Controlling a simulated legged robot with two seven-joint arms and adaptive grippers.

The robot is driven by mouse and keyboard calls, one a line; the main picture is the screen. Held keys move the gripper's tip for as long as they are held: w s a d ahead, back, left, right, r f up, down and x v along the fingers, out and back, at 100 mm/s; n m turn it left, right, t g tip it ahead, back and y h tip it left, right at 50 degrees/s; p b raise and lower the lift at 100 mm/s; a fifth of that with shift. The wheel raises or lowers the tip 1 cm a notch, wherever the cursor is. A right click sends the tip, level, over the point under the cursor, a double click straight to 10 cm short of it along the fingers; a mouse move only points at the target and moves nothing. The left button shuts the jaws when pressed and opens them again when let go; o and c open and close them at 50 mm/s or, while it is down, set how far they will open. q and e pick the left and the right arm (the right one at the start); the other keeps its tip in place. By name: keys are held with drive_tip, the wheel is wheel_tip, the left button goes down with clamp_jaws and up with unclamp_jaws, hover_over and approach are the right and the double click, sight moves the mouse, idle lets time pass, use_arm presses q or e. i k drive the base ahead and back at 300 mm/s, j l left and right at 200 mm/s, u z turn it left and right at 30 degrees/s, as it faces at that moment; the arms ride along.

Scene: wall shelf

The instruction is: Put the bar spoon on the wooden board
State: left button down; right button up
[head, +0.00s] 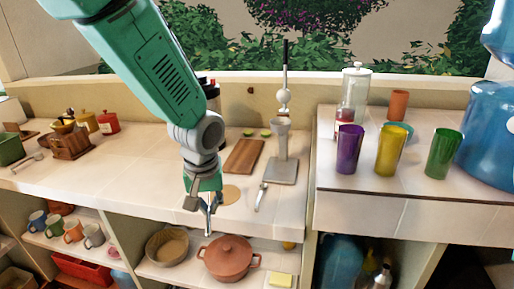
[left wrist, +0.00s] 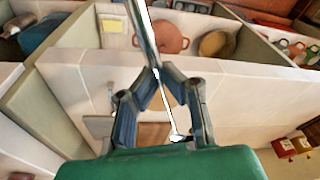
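The wooden board (head: 243,156) lies flat on the counter behind my left gripper; part of it shows between the fingers in the left wrist view (left wrist: 152,134). My left gripper (head: 206,206) points down near the counter's front edge. In the left wrist view its fingertips (left wrist: 157,76) meet around a long, thin metal bar spoon (left wrist: 143,32). The spoon runs from the top of that view past the fingertips. In the head view it looks like a thin grey line below the fingers, apart from the board. My right gripper is not in view.
A round cork mat (head: 231,194) and a small light utensil (head: 261,197) lie on the counter. A metal press stand (head: 281,170) stands right of the board. The raised counter holds purple (head: 349,150), yellow and green cups. A pot (head: 229,258) sits on the shelf below.

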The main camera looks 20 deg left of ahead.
sight(239, 175)
drive_tip(key=i+j, duration=0.1)
drive_tip(key=i, duration=0.75)
